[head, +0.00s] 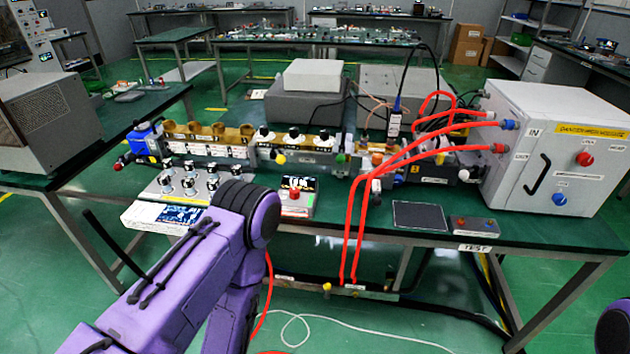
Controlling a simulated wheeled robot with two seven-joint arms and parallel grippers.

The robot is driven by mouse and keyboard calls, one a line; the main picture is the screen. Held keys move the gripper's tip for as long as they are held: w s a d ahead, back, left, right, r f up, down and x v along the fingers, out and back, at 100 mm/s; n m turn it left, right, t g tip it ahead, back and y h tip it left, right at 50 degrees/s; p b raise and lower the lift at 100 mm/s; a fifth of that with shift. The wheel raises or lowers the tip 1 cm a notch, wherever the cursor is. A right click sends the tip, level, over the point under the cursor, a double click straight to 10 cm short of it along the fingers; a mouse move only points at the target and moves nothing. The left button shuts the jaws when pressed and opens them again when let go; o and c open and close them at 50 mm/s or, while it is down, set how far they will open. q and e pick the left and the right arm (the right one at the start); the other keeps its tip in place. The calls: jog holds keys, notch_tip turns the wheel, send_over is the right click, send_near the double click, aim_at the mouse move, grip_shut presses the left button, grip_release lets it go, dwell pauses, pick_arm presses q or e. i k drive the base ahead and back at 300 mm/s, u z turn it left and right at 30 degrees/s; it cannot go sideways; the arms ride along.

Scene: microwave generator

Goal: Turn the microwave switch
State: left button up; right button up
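No part is clearly marked as the microwave switch, so I cannot tell which control it is. A small box with a lit display and a red knob (294,194) sits on the green table just right of my purple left arm. A white panel unit with several silver knobs (187,181) and a blue screen (180,214) is left of it, partly behind my arm. A grey control box (474,226) with small red and blue buttons lies near the table's front edge at right. My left arm bends at the front edge; its gripper is out of view. My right gripper is not in view either.
A white cabinet (512,180) with a black handle, a red knob (585,159) and a blue knob (559,199) stands at right. Red hoses (351,215) run from it over the table edge. A waveguide line (295,146) crosses the table. A dark pad (420,217) lies in front.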

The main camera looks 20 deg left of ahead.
aim_at(294, 192)
jog(key=k, duration=0.5)
jog(key=u, duration=1.25)
jog(key=i, duration=1.05)
jog(key=z, duration=1.75)
